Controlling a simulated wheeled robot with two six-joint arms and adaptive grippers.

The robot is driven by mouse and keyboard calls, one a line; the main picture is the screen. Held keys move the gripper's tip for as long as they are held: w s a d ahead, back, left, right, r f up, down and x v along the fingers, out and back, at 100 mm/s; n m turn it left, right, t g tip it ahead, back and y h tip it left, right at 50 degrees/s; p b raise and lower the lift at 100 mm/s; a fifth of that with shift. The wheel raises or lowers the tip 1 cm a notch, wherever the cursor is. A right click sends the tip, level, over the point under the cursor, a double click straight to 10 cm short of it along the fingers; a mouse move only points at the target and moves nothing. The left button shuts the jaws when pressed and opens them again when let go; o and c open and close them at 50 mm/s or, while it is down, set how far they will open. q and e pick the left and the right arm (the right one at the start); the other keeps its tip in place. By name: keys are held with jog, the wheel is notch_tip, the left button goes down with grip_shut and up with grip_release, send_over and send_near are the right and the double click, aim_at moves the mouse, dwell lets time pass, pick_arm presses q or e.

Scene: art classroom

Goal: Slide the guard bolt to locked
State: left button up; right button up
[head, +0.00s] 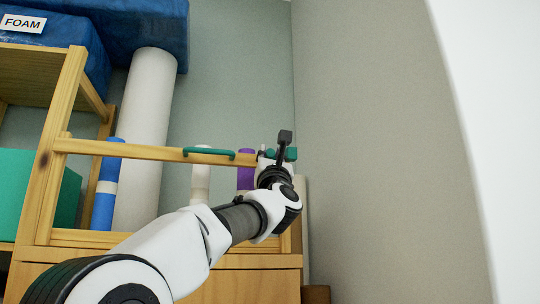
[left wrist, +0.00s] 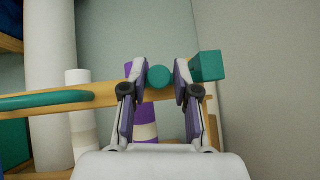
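A light wooden guard bar (head: 130,152) runs across the front of a wooden rack, with a long green handle (head: 208,152) on it. In the left wrist view a round green bolt knob (left wrist: 159,77) stands near the bar's right end, left of a square green block (left wrist: 208,66). The same block shows partly behind my gripper in the head view (head: 291,154). My left gripper (left wrist: 160,75) is open, its two fingers on either side of the knob with what look like narrow gaps. The bolt's shaft is hidden. My right gripper is out of view.
Behind the bar stand a tall white roll (head: 146,130), a blue roll (head: 107,185), and white (head: 201,175) and purple (head: 245,178) rolls. Blue foam (head: 140,25) lies on top. A grey wall (head: 390,150) rises close at the right. A wooden cabinet (head: 240,285) is below.

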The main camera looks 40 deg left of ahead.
pick_arm(q)
jog(key=shift+o, duration=0.4)
jog(key=shift+w+d+f, duration=0.15)
jog(key=shift+w+d, duration=0.2)
jog(key=shift+w, duration=0.15)
jog(key=shift+s+a, duration=0.2)
jog(key=shift+a, duration=0.05)
jog(key=shift+f, duration=0.1)
